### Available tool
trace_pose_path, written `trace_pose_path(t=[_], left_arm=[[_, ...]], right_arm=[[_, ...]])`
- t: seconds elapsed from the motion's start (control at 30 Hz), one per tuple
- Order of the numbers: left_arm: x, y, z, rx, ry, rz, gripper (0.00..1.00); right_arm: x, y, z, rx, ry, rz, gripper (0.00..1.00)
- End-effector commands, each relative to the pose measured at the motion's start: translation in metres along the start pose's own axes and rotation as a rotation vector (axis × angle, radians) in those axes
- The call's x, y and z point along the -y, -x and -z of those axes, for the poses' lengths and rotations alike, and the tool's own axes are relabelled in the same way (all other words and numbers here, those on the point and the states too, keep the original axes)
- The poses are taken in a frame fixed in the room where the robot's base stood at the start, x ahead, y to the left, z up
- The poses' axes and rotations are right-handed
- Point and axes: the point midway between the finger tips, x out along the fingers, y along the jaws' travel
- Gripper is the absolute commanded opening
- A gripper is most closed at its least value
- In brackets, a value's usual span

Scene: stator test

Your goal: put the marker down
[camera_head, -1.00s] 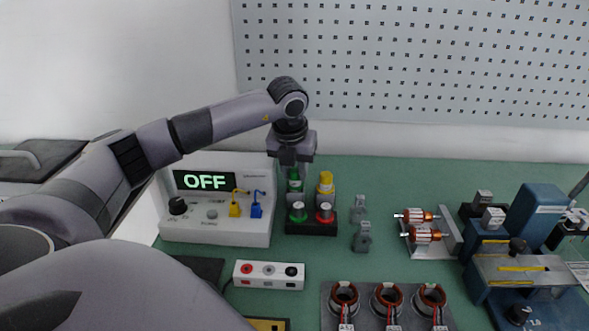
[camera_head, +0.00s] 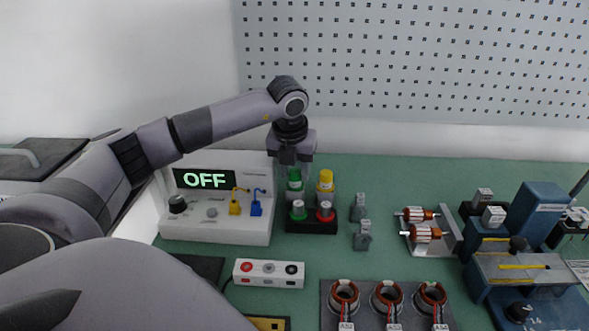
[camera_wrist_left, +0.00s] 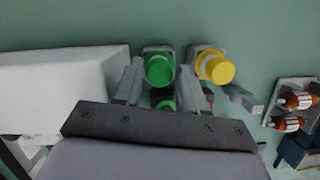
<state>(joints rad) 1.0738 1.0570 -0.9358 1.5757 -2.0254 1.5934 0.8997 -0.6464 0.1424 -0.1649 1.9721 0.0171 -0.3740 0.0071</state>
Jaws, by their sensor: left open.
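My left gripper (camera_head: 294,176) points down above the holder and is open. Its fingers (camera_wrist_left: 158,84) are on either side of the green marker, with gaps visible in the wrist view. My right gripper is not in view.
A white tester (camera_head: 216,230) reading OFF stands left of the holder. Small grey blocks (camera_head: 361,236) stand close on the right, then red rotors (camera_head: 421,233). Wound stators (camera_head: 388,298) sit in front, beside a white socket box (camera_head: 268,273). Some green bench is bare between them.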

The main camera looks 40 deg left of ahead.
Motion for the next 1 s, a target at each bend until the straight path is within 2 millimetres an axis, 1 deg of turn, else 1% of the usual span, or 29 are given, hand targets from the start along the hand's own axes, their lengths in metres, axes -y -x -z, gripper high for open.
trace_pose_path(t=[0.03, 0.07, 0.17, 0.3, 0.4, 0.5, 0.6, 0.7, 1.0], left_arm=[[0.0, 0.009, -0.002, 0.003, 0.0, 0.001, 0.41], [0.0, 0.013, -0.002, 0.004, 0.0, 0.002, 0.41], [0.0, 0.034, -0.002, 0.007, 0.0, 0.003, 0.41], [0.0, 0.067, -0.002, 0.006, 0.001, 0.002, 0.41], [0.0, 0.088, -0.002, 0.005, 0.0, 0.003, 0.41], [0.0, 0.104, -0.002, 0.005, 0.0, 0.002, 0.41], [0.001, 0.116, -0.001, 0.002, -0.001, 0.002, 0.41], [0.0, 0.122, -0.001, 0.001, -0.001, 0.001, 0.41], [0.0, 0.124, -0.001, 0.0, 0.0, 0.0, 0.41]], right_arm=[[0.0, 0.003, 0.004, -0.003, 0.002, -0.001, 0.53], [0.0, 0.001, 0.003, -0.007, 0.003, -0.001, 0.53], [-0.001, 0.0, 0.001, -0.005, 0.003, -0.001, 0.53], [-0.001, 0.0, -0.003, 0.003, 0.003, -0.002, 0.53], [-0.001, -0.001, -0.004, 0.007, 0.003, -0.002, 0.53], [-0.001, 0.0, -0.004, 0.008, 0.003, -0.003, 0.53], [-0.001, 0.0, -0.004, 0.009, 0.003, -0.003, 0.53], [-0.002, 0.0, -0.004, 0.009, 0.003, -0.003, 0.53], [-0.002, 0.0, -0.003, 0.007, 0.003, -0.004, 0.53]])
